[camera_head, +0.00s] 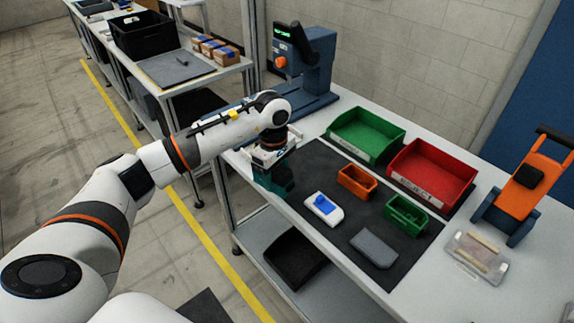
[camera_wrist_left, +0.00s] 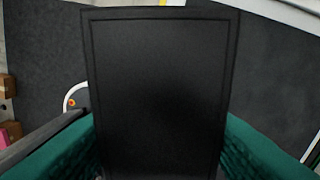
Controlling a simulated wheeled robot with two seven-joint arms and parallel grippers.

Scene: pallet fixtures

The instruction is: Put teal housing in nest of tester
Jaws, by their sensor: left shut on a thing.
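My left gripper (camera_head: 272,162) is at the left edge of the dark mat, shut on a teal housing (camera_head: 275,181). The housing shows below the fingers in the head view; the gripper hides its upper part. In the left wrist view, teal ridged surfaces (camera_wrist_left: 255,150) flank a large black rectangular panel; I cannot tell which part this panel is. The tester (camera_head: 305,60) is a blue machine with a green display and an orange knob, standing at the back of the bench. Its nest cannot be made out behind my arm. My right gripper is not in view.
On the mat (camera_head: 310,170) are a white part with a blue top (camera_head: 323,208), a grey block (camera_head: 374,247), a small orange bin (camera_head: 357,182) and a small green bin (camera_head: 406,215). Larger green (camera_head: 366,136) and red (camera_head: 432,174) bins stand behind. An orange-and-blue fixture (camera_head: 525,185) is at right.

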